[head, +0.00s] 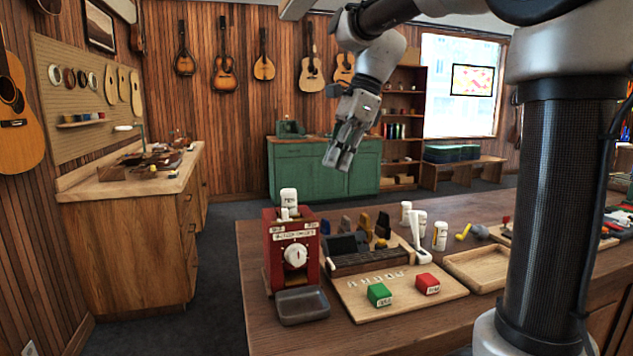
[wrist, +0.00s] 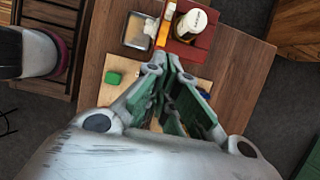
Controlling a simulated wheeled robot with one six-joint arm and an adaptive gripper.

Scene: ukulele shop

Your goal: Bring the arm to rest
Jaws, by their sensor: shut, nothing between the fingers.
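My gripper (head: 338,165) hangs in the air above the workbench, in the upper middle of the head view, pointing down. Its fingers are together and nothing is between them. In the wrist view my gripper (wrist: 172,62) is seen from behind, over the red machine and the light board, and it hides much of the board. My arm comes in from the upper right of the head view. The gripper touches nothing that I can see.
On the workbench (head: 262,325) stand a red machine (head: 292,255) with a dial, a grey tray (head: 302,306), a board (head: 357,303) with green (head: 379,294) and red (head: 427,283) blocks, white bottles (head: 440,236) and a wooden tray (head: 478,268). A green cabinet (head: 298,171) stands behind.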

